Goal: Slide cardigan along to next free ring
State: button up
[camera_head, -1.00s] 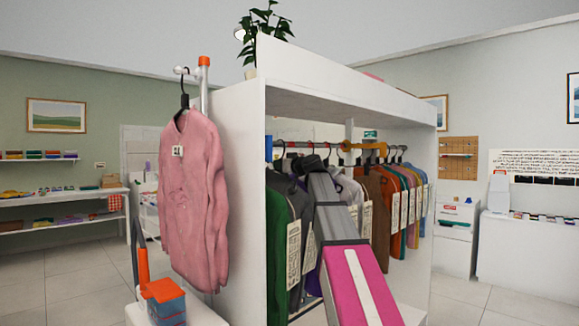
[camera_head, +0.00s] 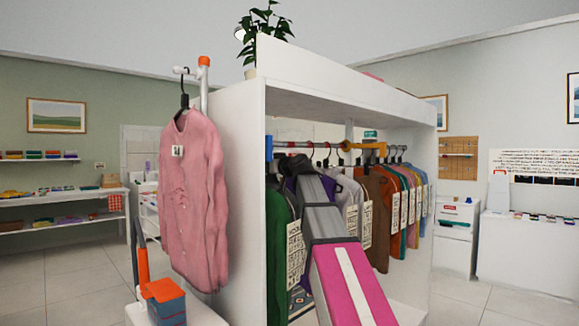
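Several garments hang on the wardrobe's metal rail (camera_head: 310,145). I cannot tell for certain which is the cardigan. A green garment (camera_head: 278,255) is at the left end, a grey one (camera_head: 346,192) right of my arm, and a brown one (camera_head: 378,205) further right. A purple garment shows partly behind my arm. Along the rail are a blue ring or end piece (camera_head: 268,148), an orange ring (camera_head: 345,146) and a yellow-orange piece (camera_head: 382,150). My gripper (camera_head: 299,163) is a dark shape just below the rail, among the hangers. Its fingers are not clear.
A trolley with a blue and orange box (camera_head: 165,302) stands at lower left. A plant (camera_head: 262,25) stands on top. Tagged clothes crowd the rail's right half.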

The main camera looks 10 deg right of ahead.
jog(key=shift+s+a, duration=0.2)
jog(key=shift+a, duration=0.15)
jog(key=o, duration=0.9)
jog(key=v, duration=1.1)
jog(key=shift+w, duration=0.1)
